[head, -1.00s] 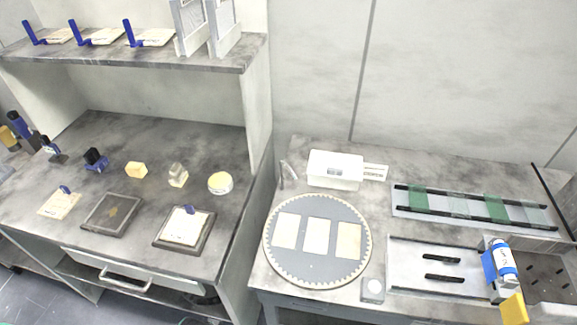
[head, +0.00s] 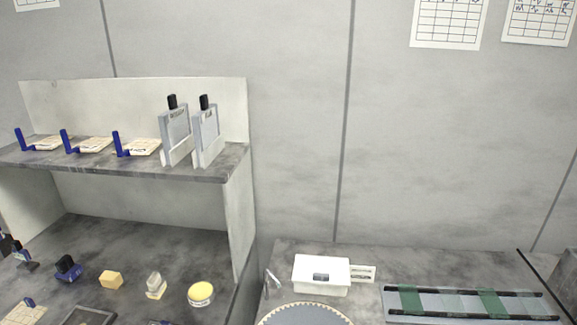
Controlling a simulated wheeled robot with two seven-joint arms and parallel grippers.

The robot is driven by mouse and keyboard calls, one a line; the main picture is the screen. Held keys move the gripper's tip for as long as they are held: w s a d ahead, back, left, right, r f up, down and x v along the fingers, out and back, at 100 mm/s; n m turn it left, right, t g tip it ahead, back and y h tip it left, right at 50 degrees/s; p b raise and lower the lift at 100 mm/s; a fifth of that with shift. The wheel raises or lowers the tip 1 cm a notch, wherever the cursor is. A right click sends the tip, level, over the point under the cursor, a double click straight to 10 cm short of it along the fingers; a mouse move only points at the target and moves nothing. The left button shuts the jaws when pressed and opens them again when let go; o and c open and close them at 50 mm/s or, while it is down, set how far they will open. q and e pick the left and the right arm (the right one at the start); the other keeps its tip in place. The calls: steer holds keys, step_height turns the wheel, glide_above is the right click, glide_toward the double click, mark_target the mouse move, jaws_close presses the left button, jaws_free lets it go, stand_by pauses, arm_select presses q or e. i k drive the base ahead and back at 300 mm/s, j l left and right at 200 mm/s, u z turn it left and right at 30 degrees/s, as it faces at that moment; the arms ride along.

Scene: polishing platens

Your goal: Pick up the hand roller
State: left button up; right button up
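I cannot tell for sure which thing is the hand roller. A small blue item with a black top (head: 68,268) stands on the left bench and may be it. Another small black and blue item (head: 25,259) stands to its left, near the picture's edge. A dark shape (head: 8,243) at the far left edge may be the tip of my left gripper. It is cut off, so its fingers cannot be made out. My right gripper is not in view.
A yellow block (head: 110,280), a clear-topped piece (head: 156,286) and a round yellow-topped tin (head: 201,293) stand on the left bench. A shelf (head: 190,172) overhangs it. A white box (head: 321,273) and a green-banded rail strip (head: 450,303) lie on the right bench.

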mark_target(67, 269)
steer(key=u, duration=1.55)
